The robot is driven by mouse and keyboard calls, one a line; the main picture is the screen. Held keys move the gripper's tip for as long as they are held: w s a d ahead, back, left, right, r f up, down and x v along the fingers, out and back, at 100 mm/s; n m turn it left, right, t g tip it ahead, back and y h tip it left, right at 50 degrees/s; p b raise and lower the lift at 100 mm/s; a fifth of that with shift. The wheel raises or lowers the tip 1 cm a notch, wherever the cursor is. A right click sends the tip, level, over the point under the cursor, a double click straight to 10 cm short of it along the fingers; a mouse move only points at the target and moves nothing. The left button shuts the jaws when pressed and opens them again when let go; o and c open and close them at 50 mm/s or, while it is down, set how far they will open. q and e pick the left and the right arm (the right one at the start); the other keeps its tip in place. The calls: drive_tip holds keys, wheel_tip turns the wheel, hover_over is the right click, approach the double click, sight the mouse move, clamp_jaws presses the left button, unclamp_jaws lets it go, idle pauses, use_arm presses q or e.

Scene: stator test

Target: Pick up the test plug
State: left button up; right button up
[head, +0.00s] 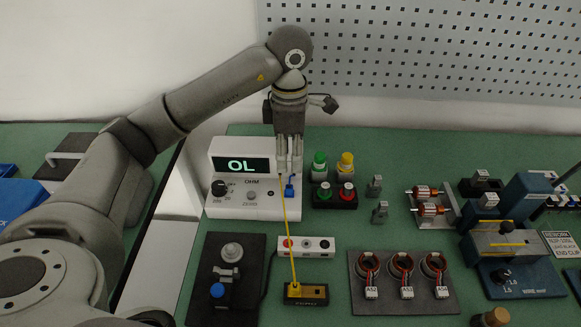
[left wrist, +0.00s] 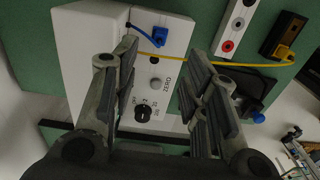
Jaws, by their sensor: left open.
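The ohmmeter (head: 228,200) is a white box whose screen reads "OL". A small blue plug (head: 290,188) sits at the right of its face; it also shows in the left wrist view (left wrist: 175,30), with a short blue lead. A yellow plug (head: 294,290) sits on a black block (head: 318,295), and a yellow lead (head: 288,235) runs from it to the meter. I cannot tell which plug is the test plug. My left gripper (head: 290,170) points down over the meter, open, its fingertips close to the blue plug in the head view. Nothing is between its fingers.
A white socket strip (head: 320,246) lies in front of the meter. Green and yellow buttons (head: 333,165) stand right of it. A black fixture with a blue knob (head: 217,290) is front left. Stators (head: 401,264) sit on a dark tray (head: 420,302). Green mat is bare around (head: 345,222).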

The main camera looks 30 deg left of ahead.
use_arm(q)
hover_over(289, 185)
wheel_tip(289, 185, down, 4)
drive_tip(key=shift+d+f+p, duration=0.1)
drive_tip(key=shift+p, duration=0.25)
drive_tip(key=shift+f, duration=0.95)
wheel_tip(289, 185, down, 4)
drive_tip(key=shift+r+p, duration=0.25)
drive_tip(key=shift+p, duration=0.6)
drive_tip(key=shift+f, duration=0.5)
clamp_jaws()
use_arm(e)
drive_tip(key=shift+s+d+r, duration=0.15)
drive_tip(key=shift+s+r, duration=0.4)
drive_tip(key=shift+s, duration=0.05)
drive_tip(key=shift+s+d+r, duration=0.15)
drive_tip(key=shift+s+r, duration=0.4)
